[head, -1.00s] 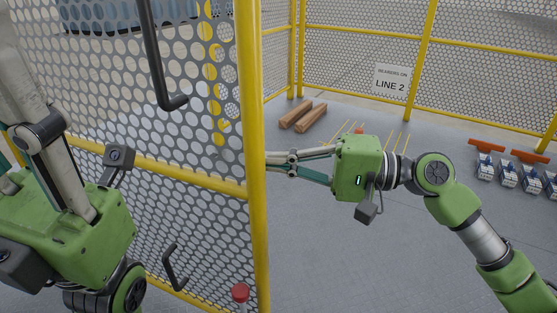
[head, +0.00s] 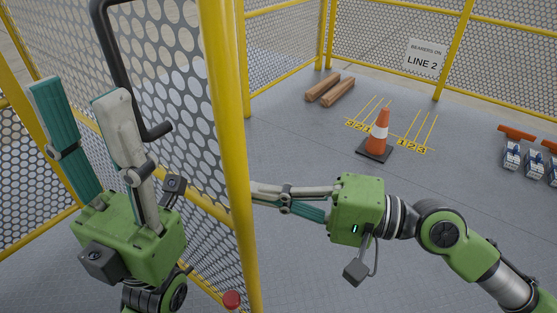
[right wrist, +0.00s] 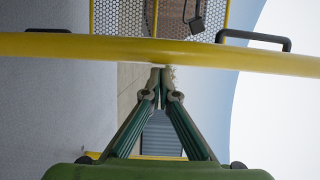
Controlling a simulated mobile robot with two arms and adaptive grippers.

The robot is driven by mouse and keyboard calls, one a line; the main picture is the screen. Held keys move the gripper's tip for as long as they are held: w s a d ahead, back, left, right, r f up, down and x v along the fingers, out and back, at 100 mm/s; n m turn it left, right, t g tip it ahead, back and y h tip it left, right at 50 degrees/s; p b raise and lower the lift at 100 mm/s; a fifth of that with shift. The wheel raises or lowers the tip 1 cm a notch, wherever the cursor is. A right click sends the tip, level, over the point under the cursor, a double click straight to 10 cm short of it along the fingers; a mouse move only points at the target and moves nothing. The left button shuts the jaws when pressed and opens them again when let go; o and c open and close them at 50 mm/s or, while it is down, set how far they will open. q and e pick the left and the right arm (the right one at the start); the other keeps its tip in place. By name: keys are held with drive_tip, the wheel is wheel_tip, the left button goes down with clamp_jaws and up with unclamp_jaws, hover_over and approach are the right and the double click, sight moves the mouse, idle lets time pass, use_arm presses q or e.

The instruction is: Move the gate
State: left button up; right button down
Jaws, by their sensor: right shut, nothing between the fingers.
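The gate is a perforated metal panel (head: 185,75) with a thick yellow edge post (head: 228,130) and a bent black handle (head: 112,55). In the right wrist view the post shows as a yellow bar (right wrist: 110,48) across the picture, with a black handle (right wrist: 255,38) at right. My left gripper (head: 78,92) is open and empty, fingers upward, left of the panel and near the handle. My right gripper (head: 254,190) is shut and empty, its tips at the post. The right wrist view shows the tips (right wrist: 160,72) against or just short of the bar; contact is unclear.
A red-topped fixture (head: 232,300) stands at the post's foot. Beyond are an orange cone (head: 378,132), wooden beams (head: 330,90), a "LINE 2" sign (head: 425,58) on mesh fencing, and blue-white parts (head: 512,158) at right. Grey floor (head: 310,258) around my right arm is clear.

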drive_tip(key=shift+s+a+r, duration=0.15)
drive_tip(key=shift+s, duration=0.3)
